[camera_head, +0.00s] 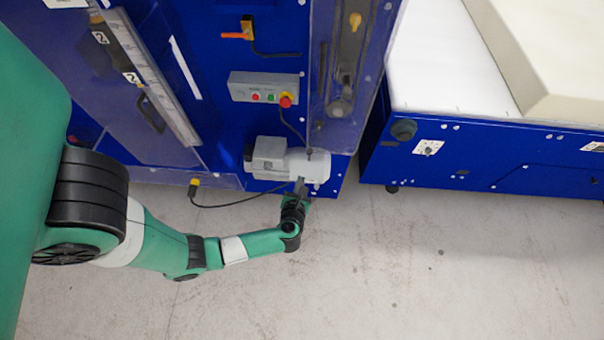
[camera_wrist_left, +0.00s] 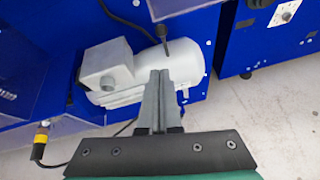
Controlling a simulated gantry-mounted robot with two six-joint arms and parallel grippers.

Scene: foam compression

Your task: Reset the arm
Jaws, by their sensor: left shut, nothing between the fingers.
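My left arm reaches in from the left in the head view. My left gripper (camera_head: 300,187) is in front of the grey motor housing (camera_head: 308,165) on the blue machine (camera_head: 215,60). In the left wrist view, the two fingers (camera_wrist_left: 158,85) are pressed together with nothing between them. The fingertips overlap the lower edge of the motor housing (camera_wrist_left: 120,70) in that view; I cannot tell whether they touch it. My right gripper is in neither view.
A control box (camera_head: 263,88) with red and green buttons is above the motor. A second blue machine (camera_head: 480,155) with a white top (camera_head: 435,60) and a cream foam block (camera_head: 570,50) stands at the right. The concrete floor (camera_head: 400,270) is clear. A cable (camera_head: 240,203) hangs low.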

